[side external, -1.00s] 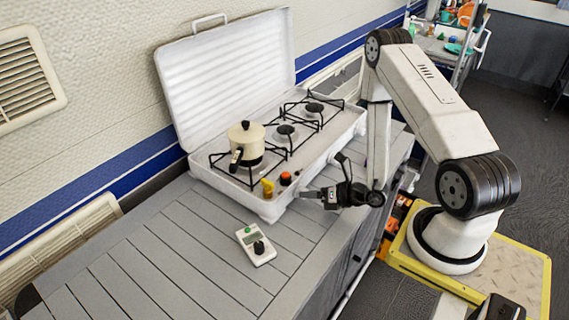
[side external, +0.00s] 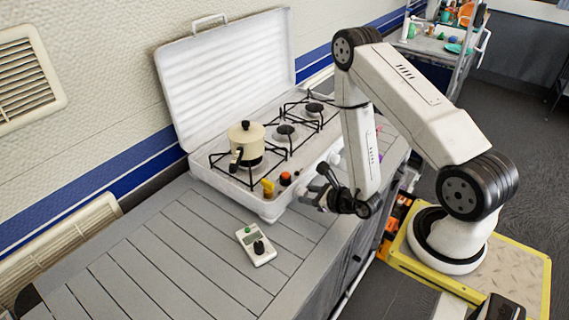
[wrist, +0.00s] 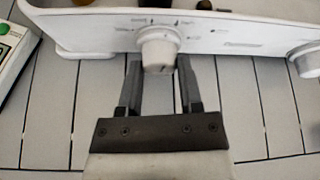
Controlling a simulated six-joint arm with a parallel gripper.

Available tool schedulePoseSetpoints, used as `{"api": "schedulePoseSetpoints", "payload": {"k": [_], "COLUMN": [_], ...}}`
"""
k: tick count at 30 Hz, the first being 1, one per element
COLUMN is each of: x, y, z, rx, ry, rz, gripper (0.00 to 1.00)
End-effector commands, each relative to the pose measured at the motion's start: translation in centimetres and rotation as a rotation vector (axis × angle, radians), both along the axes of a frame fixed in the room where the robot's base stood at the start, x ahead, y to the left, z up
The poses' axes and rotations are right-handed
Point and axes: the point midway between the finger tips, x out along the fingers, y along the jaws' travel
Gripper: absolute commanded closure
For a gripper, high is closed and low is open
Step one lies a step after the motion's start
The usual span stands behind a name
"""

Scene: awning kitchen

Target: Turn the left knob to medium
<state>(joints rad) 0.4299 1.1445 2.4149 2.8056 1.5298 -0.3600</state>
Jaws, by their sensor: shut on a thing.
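The white camping stove (side external: 270,209) stands on the grey slatted counter with its lid up. In the wrist view, its front panel (wrist: 90,38) carries a round white left knob (wrist: 158,49) with small printed marks above it. A second white knob (wrist: 306,61) is at the right edge. My gripper (wrist: 160,64) has one finger on each side of the left knob and is shut on it. In the side view my gripper (side external: 311,189) is at the stove's front, and the left knob is hidden behind it. I cannot tell which mark the knob points to.
A cream pot (side external: 246,146) sits on the left burner. Orange and yellow shakers (side external: 267,187) stand on the stove's front left corner. A white device (side external: 256,244) with a display lies on the counter, which is otherwise clear to the left.

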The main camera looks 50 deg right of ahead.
Motion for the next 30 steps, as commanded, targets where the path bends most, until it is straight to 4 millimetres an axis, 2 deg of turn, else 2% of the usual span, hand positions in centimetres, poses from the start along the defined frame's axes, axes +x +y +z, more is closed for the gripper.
{"api": "schedulePoseSetpoints", "payload": {"k": [17, 18, 19, 30], "x": [-0.02, -0.02, -0.02, 0.0], "y": [0.02, 0.02, 0.02, 0.02], "z": [0.0, 0.0, 0.0, 0.0], "rx": [-0.045, -0.045, -0.045, -0.039], "ry": [-0.001, -0.001, -0.001, -0.001], "rz": [-0.001, -0.001, -0.001, 0.0], "gripper": [1.0, 0.45, 0.39, 0.39]}}
